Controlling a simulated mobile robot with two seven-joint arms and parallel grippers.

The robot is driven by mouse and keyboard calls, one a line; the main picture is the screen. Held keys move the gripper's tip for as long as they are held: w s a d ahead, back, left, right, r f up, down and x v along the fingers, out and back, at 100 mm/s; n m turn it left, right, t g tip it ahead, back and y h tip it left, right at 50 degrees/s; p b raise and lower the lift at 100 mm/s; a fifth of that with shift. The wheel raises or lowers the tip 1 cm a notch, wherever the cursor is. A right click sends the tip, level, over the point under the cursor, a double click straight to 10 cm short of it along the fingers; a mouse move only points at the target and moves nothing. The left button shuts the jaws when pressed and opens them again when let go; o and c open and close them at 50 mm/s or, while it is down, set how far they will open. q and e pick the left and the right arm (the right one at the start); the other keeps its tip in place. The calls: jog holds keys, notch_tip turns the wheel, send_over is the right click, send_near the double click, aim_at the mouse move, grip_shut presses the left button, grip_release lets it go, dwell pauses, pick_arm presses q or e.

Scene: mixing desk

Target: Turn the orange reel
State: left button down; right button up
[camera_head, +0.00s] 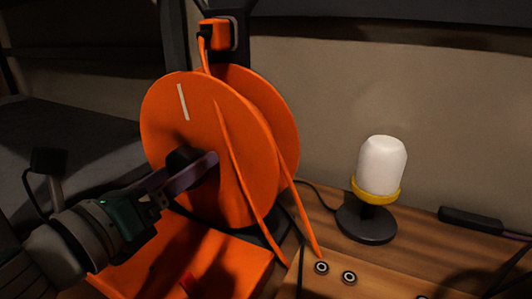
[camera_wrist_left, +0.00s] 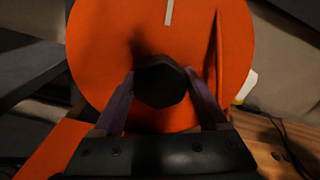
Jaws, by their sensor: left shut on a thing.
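The orange reel (camera_head: 219,120) stands upright on the left of the desk in the head view, with two round discs and a pale stripe near the top of its front face. It fills the middle of the left wrist view (camera_wrist_left: 100,50). A dark knob (camera_wrist_left: 160,82) sits at its centre. My left gripper (camera_head: 195,165) reaches in from the left. In the left wrist view its two purple fingers are shut on the dark knob, one on each side. The gripper partly hides the knob in the head view. My right gripper is not in view.
A lamp with a white shade (camera_head: 381,164), yellow ring and dark round base stands to the right. An orange cable (camera_head: 250,190) hangs down the reel's front. Two round sockets (camera_head: 335,272) are at the wooden desk's front. A dark bar-shaped object (camera_head: 470,219) lies at the right.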

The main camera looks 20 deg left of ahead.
pick_arm(q)
grip_release()
jog(key=s+b, duration=0.2)
jog(key=s, duration=0.8)
jog(key=shift+a, duration=0.35)
